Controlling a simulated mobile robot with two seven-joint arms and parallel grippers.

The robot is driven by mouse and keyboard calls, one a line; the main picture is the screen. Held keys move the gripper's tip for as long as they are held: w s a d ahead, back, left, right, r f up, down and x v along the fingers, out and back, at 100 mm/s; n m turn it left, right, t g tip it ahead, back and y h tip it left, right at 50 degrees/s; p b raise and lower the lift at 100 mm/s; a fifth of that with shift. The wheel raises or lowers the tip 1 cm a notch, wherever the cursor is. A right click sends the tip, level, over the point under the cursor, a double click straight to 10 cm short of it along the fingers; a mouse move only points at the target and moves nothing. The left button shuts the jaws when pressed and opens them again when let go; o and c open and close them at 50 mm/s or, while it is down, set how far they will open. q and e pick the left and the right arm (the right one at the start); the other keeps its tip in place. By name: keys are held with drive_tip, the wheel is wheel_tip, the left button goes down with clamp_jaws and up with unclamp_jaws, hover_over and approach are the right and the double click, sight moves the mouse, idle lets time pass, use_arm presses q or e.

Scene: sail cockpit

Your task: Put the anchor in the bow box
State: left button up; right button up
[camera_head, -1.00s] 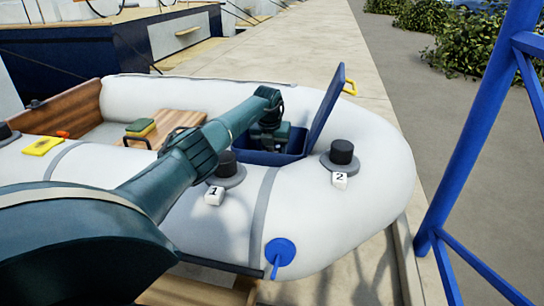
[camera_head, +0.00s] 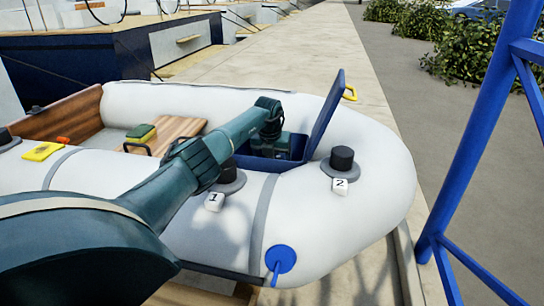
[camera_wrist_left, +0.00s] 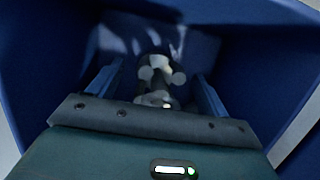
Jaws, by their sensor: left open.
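The blue bow box (camera_head: 240,160) sits in the front of the white dinghy with its lid (camera_head: 327,115) standing open. My left arm reaches over the dinghy's side, and my left gripper (camera_wrist_left: 157,85) is down inside the box. In the left wrist view its two blue fingers are apart. A grey metal object, seemingly the anchor (camera_wrist_left: 155,72), lies in the box between and beyond the fingers. I cannot tell whether the fingers touch it. In the head view the anchor is hidden. My right gripper is not in view.
Two black-capped fittings with tags 1 (camera_head: 214,201) and 2 (camera_head: 340,186) stand on the near tube (camera_head: 330,235). A wooden seat (camera_head: 178,130) carries a green-and-yellow sponge (camera_head: 141,132). A blue metal frame (camera_head: 478,130) stands at the right.

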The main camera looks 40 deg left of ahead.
use_arm(q)
drive_tip(key=shift+r, duration=0.35)
drive_tip(key=p+v, duration=0.4)
drive_tip(key=v, duration=0.7)
drive_tip(key=shift+r, duration=0.2)
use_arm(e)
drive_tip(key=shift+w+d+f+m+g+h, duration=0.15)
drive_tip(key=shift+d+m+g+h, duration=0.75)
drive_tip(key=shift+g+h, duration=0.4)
